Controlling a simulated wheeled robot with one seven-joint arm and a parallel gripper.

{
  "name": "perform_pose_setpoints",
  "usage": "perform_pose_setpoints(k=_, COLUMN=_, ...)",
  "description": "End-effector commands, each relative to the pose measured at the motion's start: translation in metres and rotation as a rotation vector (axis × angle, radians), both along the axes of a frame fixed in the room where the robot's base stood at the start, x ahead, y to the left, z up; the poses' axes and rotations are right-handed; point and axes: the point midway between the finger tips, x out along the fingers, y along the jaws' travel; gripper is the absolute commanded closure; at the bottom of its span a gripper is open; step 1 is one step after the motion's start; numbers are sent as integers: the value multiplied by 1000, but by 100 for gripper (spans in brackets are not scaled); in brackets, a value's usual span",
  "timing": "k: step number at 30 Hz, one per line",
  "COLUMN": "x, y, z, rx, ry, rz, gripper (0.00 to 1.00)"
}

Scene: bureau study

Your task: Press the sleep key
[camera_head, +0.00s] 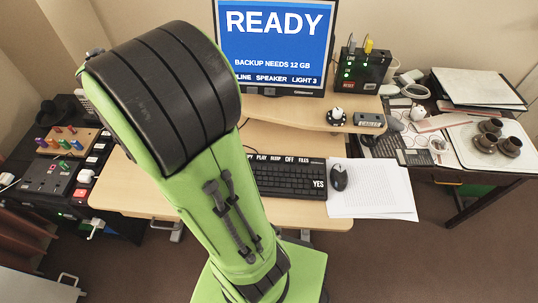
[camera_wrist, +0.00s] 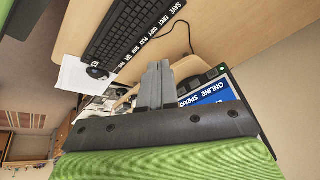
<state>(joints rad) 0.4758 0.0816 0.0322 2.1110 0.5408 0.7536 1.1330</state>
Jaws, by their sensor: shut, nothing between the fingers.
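A black keyboard (camera_head: 290,180) lies on the wooden desk in the head view, its left part hidden behind my arm. In the wrist view the keyboard (camera_wrist: 125,28) runs diagonally at upper left. The labelled row faces my gripper, and the sleep key (camera_wrist: 136,49) is small there. My gripper (camera_wrist: 158,66) shows only in the wrist view, shut and empty. Its fingertips appear beside the labelled row; the gap to the keys is hard to judge.
A monitor (camera_head: 275,45) reading READY stands behind the keyboard on a raised shelf. A mouse (camera_head: 339,178) and papers (camera_head: 372,190) lie right of the keyboard. A black box (camera_head: 362,68) with cables stands right of the monitor. A control panel (camera_head: 62,170) is at left.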

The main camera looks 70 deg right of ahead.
Motion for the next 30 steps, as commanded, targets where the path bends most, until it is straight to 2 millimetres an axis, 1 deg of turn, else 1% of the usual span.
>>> perform_pose_setpoints(k=1, x=-6, y=-22, z=-18, rx=-17, ry=11, rz=-153, gripper=100)
perform_pose_setpoints(k=3, x=-19, y=-51, z=-38, rx=-62, ry=12, rz=-382, gripper=100)
perform_pose_setpoints(k=5, x=-32, y=-74, z=-56, rx=-108, ry=15, rz=-568, gripper=100)
perform_pose_setpoints(k=6, x=-42, y=-88, z=-68, rx=-143, ry=17, rz=-688, gripper=100)
perform_pose_setpoints(k=8, x=-59, y=-108, z=-87, rx=-202, ry=19, rz=-861, gripper=100)
perform_pose_setpoints(k=9, x=-71, y=-119, z=-99, rx=-245, ry=22, rz=-970, gripper=100)
perform_pose_setpoints(k=12, x=-102, y=-141, z=-127, rx=-357, ry=27, rz=-1211, gripper=100)
perform_pose_setpoints(k=15, x=-127, y=-154, z=-148, rx=-452, ry=31, rz=-1379, gripper=100)
perform_pose_setpoints(k=18, x=-142, y=-160, z=-159, rx=-514, ry=30, rz=-1474, gripper=100)
perform_pose_setpoints(k=21, x=-148, y=-162, z=-162, rx=-540, ry=28, rz=-1507, gripper=100)
perform_pose_setpoints(k=30, x=-147, y=-161, z=-162, rx=-539, ry=28, rz=-1507, gripper=100)
